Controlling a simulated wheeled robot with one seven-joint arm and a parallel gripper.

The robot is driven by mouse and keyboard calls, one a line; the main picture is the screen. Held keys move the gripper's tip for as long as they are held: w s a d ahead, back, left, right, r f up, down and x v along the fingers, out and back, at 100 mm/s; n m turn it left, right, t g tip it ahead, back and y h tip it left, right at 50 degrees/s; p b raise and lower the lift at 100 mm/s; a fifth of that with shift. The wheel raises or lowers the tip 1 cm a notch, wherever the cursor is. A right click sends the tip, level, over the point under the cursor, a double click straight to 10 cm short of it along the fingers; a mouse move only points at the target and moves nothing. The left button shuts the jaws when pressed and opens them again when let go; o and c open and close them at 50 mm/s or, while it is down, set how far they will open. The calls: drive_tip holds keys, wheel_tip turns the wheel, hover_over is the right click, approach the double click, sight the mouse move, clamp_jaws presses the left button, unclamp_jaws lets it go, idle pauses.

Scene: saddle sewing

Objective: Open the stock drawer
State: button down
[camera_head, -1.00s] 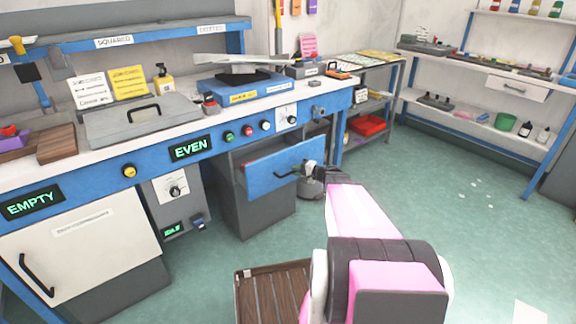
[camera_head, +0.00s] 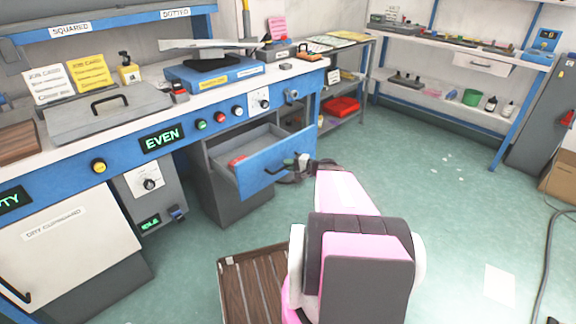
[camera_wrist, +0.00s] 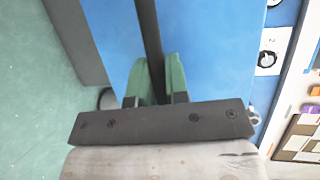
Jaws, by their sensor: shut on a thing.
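The stock drawer (camera_head: 262,172) is a blue-fronted drawer under the bench. It stands pulled well out, and its grey inside shows with a small red thing in it. Its dark bar handle (camera_wrist: 150,40) runs between my fingers in the wrist view. My gripper (camera_head: 303,162) is at the drawer front's right side in the head view. In the wrist view my gripper (camera_wrist: 155,82) has its green fingertips closed on the handle, against the blue front.
A wooden slatted platform (camera_head: 258,284) lies on the floor in front of the bench. The dry cupboard (camera_head: 68,255) is shut at left. A shelf unit (camera_head: 440,100) stands at the back right. The green floor on the right is mostly clear, with a cable (camera_head: 548,265).

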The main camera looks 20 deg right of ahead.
drive_tip(key=c, duration=1.1)
unclamp_jaws()
drive_tip(key=shift+c, duration=0.2)
drive_tip(key=shift+s, duration=0.1)
drive_tip(key=v, duration=1)
drive_tip(key=shift+d, duration=0.3)
drive_tip(key=shift+s+r, duration=0.1)
drive_tip(key=shift+s, duration=0.05)
